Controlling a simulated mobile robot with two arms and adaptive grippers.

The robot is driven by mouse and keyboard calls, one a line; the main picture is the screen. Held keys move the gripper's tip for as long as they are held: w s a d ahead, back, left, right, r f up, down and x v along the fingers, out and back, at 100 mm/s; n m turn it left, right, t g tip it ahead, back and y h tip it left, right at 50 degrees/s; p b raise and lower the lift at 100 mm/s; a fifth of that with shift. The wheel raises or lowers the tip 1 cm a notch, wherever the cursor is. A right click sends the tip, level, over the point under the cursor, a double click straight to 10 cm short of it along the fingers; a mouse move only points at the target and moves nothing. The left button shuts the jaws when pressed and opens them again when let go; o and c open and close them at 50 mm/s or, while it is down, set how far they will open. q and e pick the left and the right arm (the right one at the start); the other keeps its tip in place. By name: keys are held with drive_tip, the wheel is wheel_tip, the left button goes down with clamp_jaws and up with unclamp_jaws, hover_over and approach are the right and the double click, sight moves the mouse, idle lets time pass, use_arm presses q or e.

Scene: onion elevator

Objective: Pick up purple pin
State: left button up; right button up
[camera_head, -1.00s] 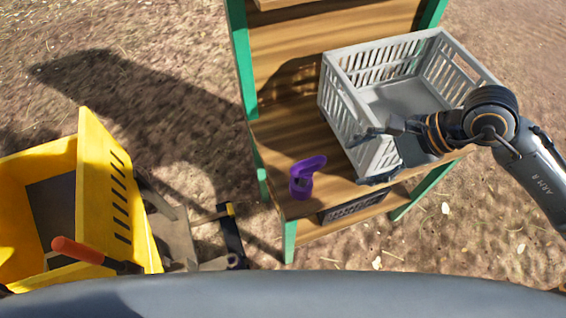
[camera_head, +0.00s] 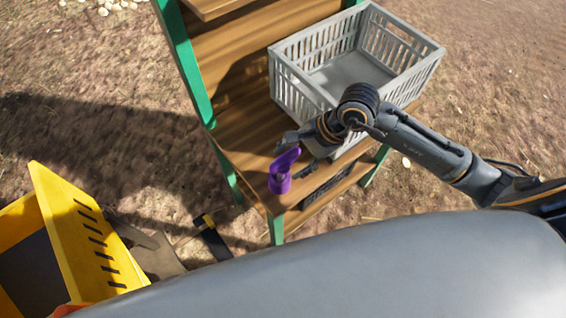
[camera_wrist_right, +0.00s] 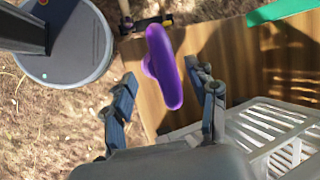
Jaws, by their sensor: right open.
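The purple pin (camera_head: 282,170) stands on the front corner of the wooden shelf (camera_head: 240,140), with its bent top leaning to the right. In the right wrist view the purple pin (camera_wrist_right: 164,68) lies ahead of and between the two fingers, apart from them. My right gripper (camera_head: 292,146) is beside the pin, just behind and to its right in the head view; its spread fingers also show in the right wrist view (camera_wrist_right: 165,100). It is open and empty. My left gripper is not in view.
A grey slatted crate (camera_head: 425,75) stands on the shelf close to my right gripper. A yellow crate (camera_head: 75,235) is at the lower left. A dark crate (camera_head: 325,185) sits on the lower shelf. The shelf has green posts (camera_head: 277,230).

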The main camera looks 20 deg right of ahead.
sight(286, 164)
drive_tip(key=p+x, duration=0.1)
drive_tip(key=x, duration=0.2)
drive_tip(key=shift+a+f, duration=0.15)
drive_tip(key=shift+f, duration=0.1)
drive_tip(key=shift+a+f, duration=0.1)
drive_tip(key=shift+f, duration=0.1)
drive_tip(key=c, duration=0.6)
clamp_jaws()
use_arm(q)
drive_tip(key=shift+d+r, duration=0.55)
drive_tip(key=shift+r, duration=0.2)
